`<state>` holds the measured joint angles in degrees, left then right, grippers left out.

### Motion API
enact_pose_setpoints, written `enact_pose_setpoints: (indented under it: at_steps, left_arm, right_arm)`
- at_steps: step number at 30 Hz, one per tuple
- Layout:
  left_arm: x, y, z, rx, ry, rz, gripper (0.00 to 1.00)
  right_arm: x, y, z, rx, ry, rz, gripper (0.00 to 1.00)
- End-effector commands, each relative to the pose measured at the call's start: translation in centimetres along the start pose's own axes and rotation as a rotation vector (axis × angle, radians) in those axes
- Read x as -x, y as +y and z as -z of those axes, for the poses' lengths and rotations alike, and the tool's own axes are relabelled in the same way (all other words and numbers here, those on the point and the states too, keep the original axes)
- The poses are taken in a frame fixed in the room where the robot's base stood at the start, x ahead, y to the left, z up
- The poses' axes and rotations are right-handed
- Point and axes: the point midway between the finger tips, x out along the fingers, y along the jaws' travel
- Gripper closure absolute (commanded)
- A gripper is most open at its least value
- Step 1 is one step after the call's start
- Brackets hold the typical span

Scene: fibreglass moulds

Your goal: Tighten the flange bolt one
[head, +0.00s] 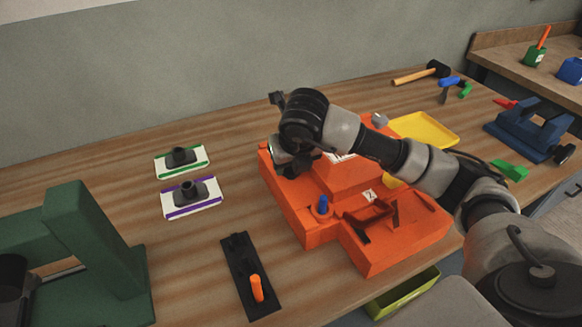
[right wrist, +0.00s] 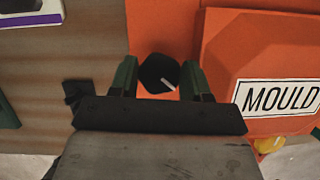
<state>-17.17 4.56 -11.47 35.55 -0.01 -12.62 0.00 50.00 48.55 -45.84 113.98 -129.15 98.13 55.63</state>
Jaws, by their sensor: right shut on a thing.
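The orange mould (head: 300,218) sits on the wooden bench, and its label reads MOULD in the right wrist view (right wrist: 285,98). My right gripper (head: 290,165) reaches down over the mould's back left corner. In the right wrist view its two green fingers (right wrist: 158,78) are shut on a dark bolt head (right wrist: 156,70) with a white line mark, above the orange flange (right wrist: 160,25). The gripper hides this bolt in the head view. A blue bolt (head: 323,205) stands upright on the near flange, and a grey bolt head (head: 379,119) shows at the back. My left gripper is not in view.
Two white plates with black fittings, one green-edged (head: 181,160) and one purple-edged (head: 191,197), lie left of the mould. A black holder with an orange peg (head: 257,288) is in front. A yellow tray (head: 440,130), hammer (head: 420,74) and blue vice (head: 528,128) stand to the right.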

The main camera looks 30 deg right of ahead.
Motion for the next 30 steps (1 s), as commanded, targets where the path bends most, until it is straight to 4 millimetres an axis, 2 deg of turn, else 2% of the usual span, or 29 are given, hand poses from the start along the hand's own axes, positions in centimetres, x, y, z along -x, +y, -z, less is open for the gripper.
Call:
enact_pose_setpoints:
  at_steps: [12,28,29,30]
  left_arm:
    - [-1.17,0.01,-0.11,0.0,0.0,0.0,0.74]
    - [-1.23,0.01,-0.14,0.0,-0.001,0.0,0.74]
    - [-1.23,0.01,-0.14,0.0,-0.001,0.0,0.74]
    - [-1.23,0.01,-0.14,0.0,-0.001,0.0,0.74]
  right_arm:
    - [0.06,-0.01,-0.11,-0.164,-0.003,0.066,0.76]
    - [0.12,-0.02,-0.14,-0.182,-0.003,0.074,0.76]
    - [0.12,-0.02,-0.14,-0.182,-0.003,0.074,0.48]
    - [0.12,-0.02,-0.14,-0.182,-0.003,0.074,0.42]
